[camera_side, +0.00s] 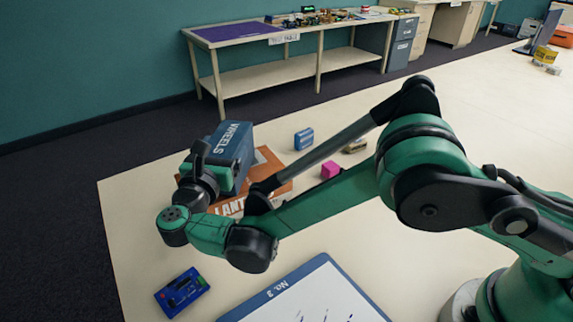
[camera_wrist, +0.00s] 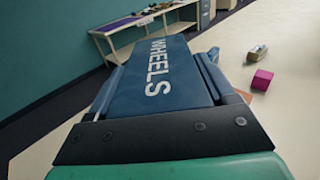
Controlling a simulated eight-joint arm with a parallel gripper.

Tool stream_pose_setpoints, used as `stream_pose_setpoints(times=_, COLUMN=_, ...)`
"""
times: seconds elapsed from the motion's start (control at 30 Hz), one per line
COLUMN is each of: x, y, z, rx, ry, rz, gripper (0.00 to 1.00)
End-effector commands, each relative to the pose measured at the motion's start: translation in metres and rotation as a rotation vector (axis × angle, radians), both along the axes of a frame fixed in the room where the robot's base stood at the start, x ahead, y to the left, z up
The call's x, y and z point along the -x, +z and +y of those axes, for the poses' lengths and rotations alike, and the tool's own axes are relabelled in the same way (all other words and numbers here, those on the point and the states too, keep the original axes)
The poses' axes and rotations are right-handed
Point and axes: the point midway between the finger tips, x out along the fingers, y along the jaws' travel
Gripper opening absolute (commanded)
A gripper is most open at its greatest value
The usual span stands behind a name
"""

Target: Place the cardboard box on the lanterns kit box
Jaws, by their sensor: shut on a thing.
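A blue box labelled WHEELS (camera_side: 234,152) is held in my gripper (camera_wrist: 162,75). In the wrist view the blue box (camera_wrist: 158,62) stretches away between the two fingers, its lettering facing up. The orange-brown lanterns kit box (camera_side: 272,163) lies on the light table, with "LANT" readable. The WHEELS box is over or beside its left part in the side view and hides some of it; my arm hides more. I cannot tell whether the two boxes touch. No plain brown cardboard box is clearly seen apart from these.
Behind the boxes are a small blue box (camera_side: 304,139), a magenta cube (camera_side: 331,170) and a small tan item (camera_side: 355,146). A blue device (camera_side: 182,293) and a blue-framed white board (camera_side: 310,295) lie in front. The table's left edge is near.

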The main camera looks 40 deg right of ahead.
Motion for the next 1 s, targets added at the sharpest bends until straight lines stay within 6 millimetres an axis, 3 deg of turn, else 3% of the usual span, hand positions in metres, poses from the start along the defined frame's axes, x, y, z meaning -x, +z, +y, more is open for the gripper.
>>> stream_pose_setpoints(times=0.1, x=0.000, y=-0.002, z=0.000, rx=0.001, ry=0.000, rz=-0.001, gripper=0.14)
stream_pose_setpoints(times=0.13, x=0.000, y=-0.003, z=0.000, rx=0.000, ry=0.000, rz=0.000, gripper=0.79)
stream_pose_setpoints(times=0.2, x=0.000, y=-0.003, z=0.000, rx=0.000, ry=0.000, rz=0.000, gripper=0.99)
stream_pose_setpoints(times=0.57, x=0.003, y=0.001, z=0.003, rx=0.000, ry=0.002, rz=0.000, gripper=1.00)
stream_pose_setpoints(times=1.0, x=0.067, y=0.000, z=0.068, rx=0.000, ry=0.004, rz=0.000, gripper=1.00)
